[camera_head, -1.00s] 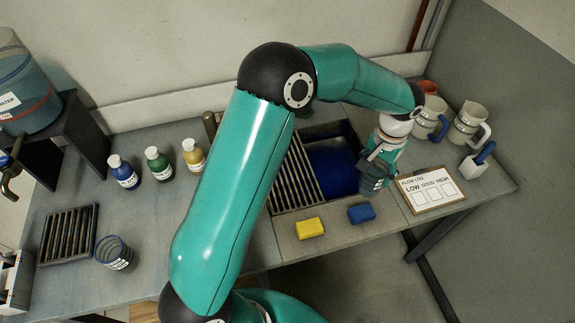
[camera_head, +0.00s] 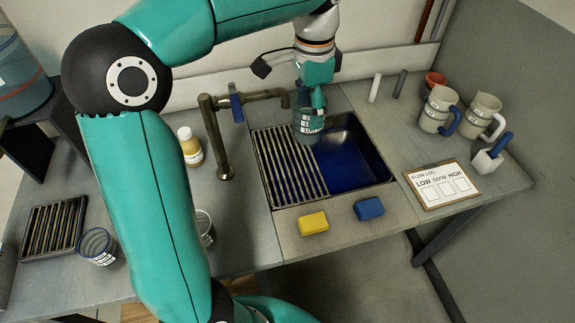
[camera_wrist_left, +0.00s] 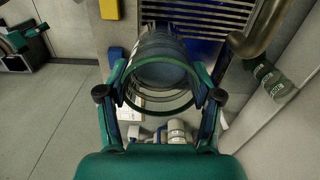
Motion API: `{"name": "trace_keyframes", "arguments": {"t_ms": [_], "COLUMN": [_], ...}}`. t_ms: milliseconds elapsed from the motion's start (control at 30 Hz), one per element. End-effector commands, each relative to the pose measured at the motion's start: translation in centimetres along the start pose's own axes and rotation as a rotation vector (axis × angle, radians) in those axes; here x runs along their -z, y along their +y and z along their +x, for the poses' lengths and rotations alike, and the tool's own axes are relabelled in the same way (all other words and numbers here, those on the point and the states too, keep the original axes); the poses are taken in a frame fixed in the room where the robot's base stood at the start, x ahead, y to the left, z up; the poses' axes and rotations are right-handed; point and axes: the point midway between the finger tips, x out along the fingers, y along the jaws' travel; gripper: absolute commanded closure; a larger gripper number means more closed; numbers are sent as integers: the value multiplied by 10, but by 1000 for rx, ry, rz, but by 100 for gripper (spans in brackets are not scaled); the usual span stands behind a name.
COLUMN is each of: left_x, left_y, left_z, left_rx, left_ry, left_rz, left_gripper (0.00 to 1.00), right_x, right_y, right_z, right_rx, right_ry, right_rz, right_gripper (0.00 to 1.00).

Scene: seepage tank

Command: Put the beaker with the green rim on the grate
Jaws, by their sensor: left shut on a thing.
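My left gripper (camera_head: 316,97) is shut on a clear beaker (camera_head: 307,127), pointing down from above. In the left wrist view the beaker (camera_wrist_left: 160,50) sits between the two fingers, its green rim (camera_wrist_left: 160,108) nearest the camera. The slatted grate (camera_head: 285,165) covers the left part of the sink; it also shows beyond the beaker in the left wrist view (camera_wrist_left: 205,15). In the head view the beaker overlaps the grate's far right corner and the basin's edge. I cannot tell whether its base touches anything. My right gripper is not in view.
A brown tap (camera_head: 222,140) stands close left of the held beaker. The open blue basin (camera_head: 352,160) lies right of the grate. A yellow sponge (camera_head: 313,223) and a blue sponge (camera_head: 369,208) lie in front. A blue-rimmed beaker (camera_head: 98,247) stands at left near a dark rack (camera_head: 53,226).

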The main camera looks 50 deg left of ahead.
Motion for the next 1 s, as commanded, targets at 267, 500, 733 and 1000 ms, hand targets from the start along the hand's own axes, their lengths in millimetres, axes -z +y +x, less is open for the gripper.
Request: {"name": "trace_keyframes", "arguments": {"t_ms": [267, 500, 733, 1000], "left_x": [-18, -18, -17, -16], "left_y": [-1, 0, 0, -1], "left_z": [14, 71, 124, 149], "left_rx": [-5, -6, -7, -3], "left_ry": [-2, -3, -3, 0], "left_rz": [44, 43, 43, 43], "left_gripper": [78, 78, 78, 78], "right_x": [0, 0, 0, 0], "right_y": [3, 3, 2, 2], "right_z": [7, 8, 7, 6], "right_rx": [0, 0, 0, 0], "right_ry": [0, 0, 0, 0], "right_rz": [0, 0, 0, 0], "right_gripper": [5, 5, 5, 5]}}
